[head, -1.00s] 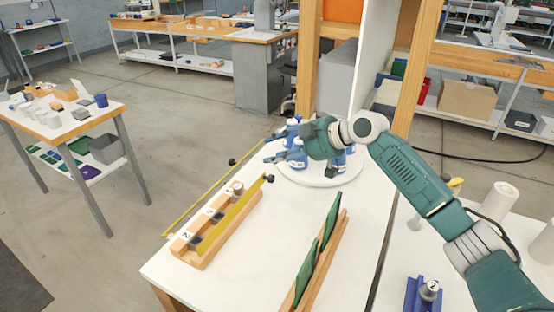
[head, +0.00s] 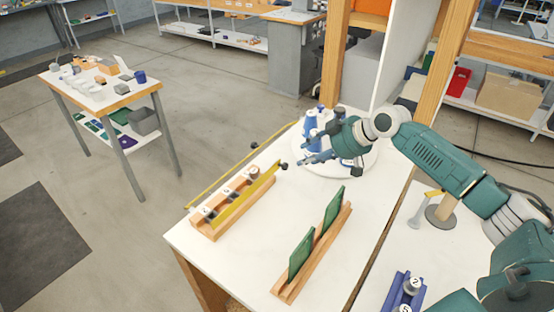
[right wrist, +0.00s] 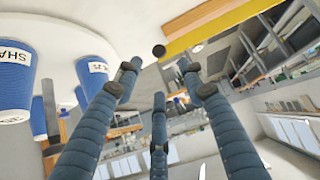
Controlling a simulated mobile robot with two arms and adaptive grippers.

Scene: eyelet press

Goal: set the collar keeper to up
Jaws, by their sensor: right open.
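A wooden rack (head: 212,233) on the white table holds several numbered pieces in a row. A yellow bar (head: 240,204) with a black knob (head: 284,166) at its far end runs along the rack's right side; it looks like the collar keeper, lying low along the rack. My right gripper (head: 306,152) is open and empty just right of the knob, apart from it. In the right wrist view the yellow bar (right wrist: 222,24) and a black knob (right wrist: 158,51) show beyond the spread fingers (right wrist: 156,78). My left gripper is out of view.
A thin yellow strip (head: 220,181) with a knob runs along the table's back edge. Green panels stand in a wooden holder (head: 290,290) in front. Table between is clear.

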